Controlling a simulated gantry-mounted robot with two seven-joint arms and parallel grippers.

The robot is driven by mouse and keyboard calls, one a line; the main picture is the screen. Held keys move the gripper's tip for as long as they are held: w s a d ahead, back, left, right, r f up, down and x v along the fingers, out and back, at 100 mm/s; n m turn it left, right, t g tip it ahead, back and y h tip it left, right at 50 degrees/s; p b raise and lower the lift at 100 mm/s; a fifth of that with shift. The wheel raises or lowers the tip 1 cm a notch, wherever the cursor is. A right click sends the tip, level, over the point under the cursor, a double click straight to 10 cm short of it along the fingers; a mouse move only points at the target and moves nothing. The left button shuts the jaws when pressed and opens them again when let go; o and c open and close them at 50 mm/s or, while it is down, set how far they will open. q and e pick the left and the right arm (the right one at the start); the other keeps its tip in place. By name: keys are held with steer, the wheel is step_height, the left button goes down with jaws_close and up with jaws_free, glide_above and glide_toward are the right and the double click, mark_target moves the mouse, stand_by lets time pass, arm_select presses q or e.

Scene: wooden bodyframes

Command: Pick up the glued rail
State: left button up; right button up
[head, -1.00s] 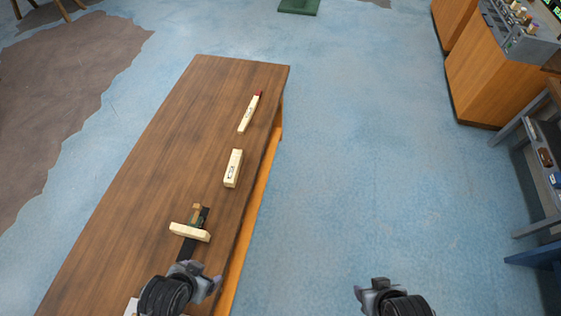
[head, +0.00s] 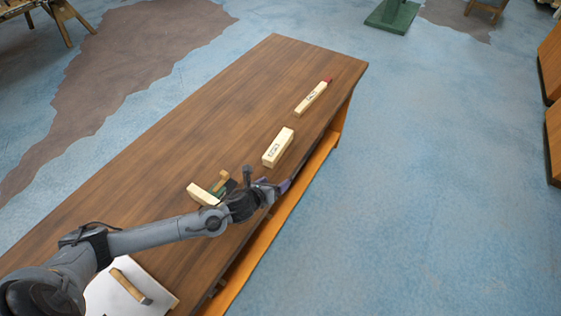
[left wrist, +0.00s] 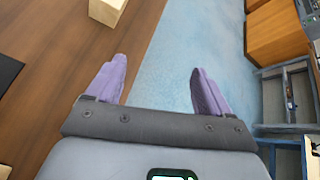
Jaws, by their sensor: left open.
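A slim pale wooden rail with a red end (head: 312,98) lies near the far right edge of the wooden table (head: 215,110); the red may be glue. A thicker pale block (head: 278,147) with dark markings lies nearer. Another pale bar (head: 203,194) lies by a dark fixture, partly behind my left arm. My left gripper (head: 267,181) is open and empty at the table's right edge, on the near side of the thicker block. The left wrist view shows its spread purple fingers (left wrist: 158,68) and a pale block (left wrist: 107,10) beyond them. My right gripper is out of view.
A chisel-like tool (head: 131,286) lies on a white sheet (head: 105,296) at the table's near end. An orange ledge (head: 265,245) runs below the right edge. The floor (head: 420,200) to the right is clear.

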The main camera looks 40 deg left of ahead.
mark_target(277, 145)
arm_select(q)
steer(key=w+a+m+b, duration=0.1)
steer(key=w+a+b, duration=0.1)
steer(key=a, duration=0.1)
steer(key=w+a+f+m+t+b, duration=0.1)
steer(key=w+a, duration=0.1)
steer(key=a, duration=0.1)
steer(key=w+a+f+m+y+b, duration=0.1)
steer(key=w+a+b, duration=0.1)
steer(key=a, duration=0.1)
steer(key=shift+w+a+m+t+b, duration=0.15)
steer(key=shift+a+m+t+b, duration=0.15)
steer(key=shift+a, duration=0.1)
steer(key=x, duration=0.4)
steer(key=shift+w+a+r+b, duration=0.15)
steer(key=shift+w+a+b, duration=0.05)
steer(key=shift+b, duration=0.15)
steer(key=shift+b+x, duration=0.75)
steer(key=shift+x, duration=2.4)
steer(key=shift+a+r, duration=0.15)
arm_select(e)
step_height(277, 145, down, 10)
arm_select(q)
steer(key=shift+r, duration=0.1)
steer(key=c, duration=1.3)
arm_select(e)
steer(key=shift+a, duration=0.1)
arm_select(q)
steer(key=shift+r, duration=0.15)
